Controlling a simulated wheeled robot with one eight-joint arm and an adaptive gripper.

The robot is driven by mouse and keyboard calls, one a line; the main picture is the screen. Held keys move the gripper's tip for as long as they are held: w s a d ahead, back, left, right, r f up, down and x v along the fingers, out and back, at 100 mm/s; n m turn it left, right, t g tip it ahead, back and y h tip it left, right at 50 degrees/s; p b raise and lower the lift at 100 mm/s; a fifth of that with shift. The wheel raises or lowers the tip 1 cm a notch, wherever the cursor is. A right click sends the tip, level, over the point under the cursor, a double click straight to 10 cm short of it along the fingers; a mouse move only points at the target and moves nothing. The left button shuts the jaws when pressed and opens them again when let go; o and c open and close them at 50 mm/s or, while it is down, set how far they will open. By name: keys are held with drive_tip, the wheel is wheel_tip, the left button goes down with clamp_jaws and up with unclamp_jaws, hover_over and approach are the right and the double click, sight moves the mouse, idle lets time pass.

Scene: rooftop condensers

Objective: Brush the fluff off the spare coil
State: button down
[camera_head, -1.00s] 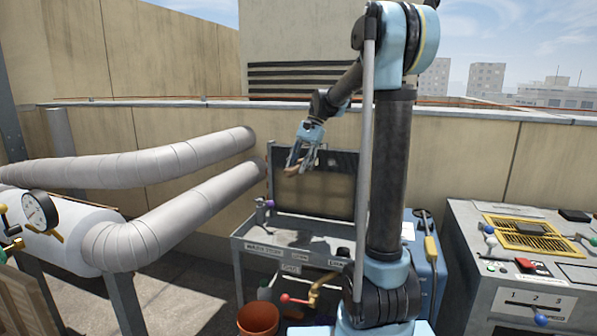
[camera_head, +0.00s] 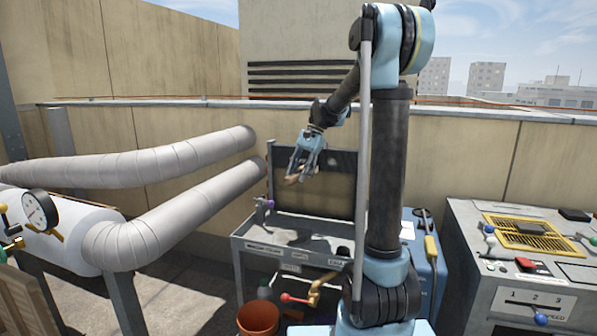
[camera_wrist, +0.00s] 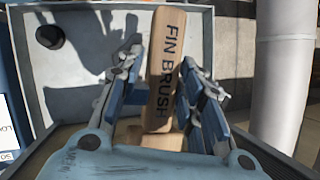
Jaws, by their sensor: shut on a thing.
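The spare coil (camera_head: 335,198) stands upright in a dark frame at the back of a grey cart. Its face is dark along the top and tan below; I cannot tell for certain which part is fluff. My gripper (camera_head: 299,174) is in front of the coil's upper left part. It is shut on a wooden brush marked FIN BRUSH, whose handle (camera_wrist: 165,65) lies between the fingers in the wrist view. The bristles are hidden, and I cannot tell whether they touch the coil.
The cart's tray (camera_head: 262,243) holds a purple-topped item (camera_head: 264,204) at left and a dark round thing (camera_wrist: 50,36). Silver ducts (camera_head: 180,220) run at left. An orange bucket (camera_head: 258,318) stands below. A blue case (camera_head: 425,260) and a control console (camera_head: 520,260) are at right.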

drive_tip(key=shift+s+r, duration=0.1)
drive_tip(key=shift+r, duration=1.85)
idle(1.0)
drive_tip(key=shift+s+a, duration=0.1)
drive_tip(key=shift+s+a, duration=0.25)
drive_tip(key=shift+s, duration=0.5)
drive_tip(key=shift+d, duration=0.1)
drive_tip(key=shift+s+d+f, duration=0.25)
drive_tip(key=shift+d+f, duration=0.1)
drive_tip(key=shift+d, duration=0.3)
drive_tip(key=shift+s+d+f, duration=0.25)
drive_tip(key=shift+d+f, duration=0.1)
drive_tip(key=shift+d, duration=0.35)
drive_tip(key=shift+s+d+f, duration=0.25)
drive_tip(key=shift+d+f, duration=0.1)
drive_tip(key=shift+d, duration=0.3)
drive_tip(key=shift+w+d, duration=0.3)
drive_tip(key=shift+w, duration=0.65)
drive_tip(key=shift+r, duration=0.15)
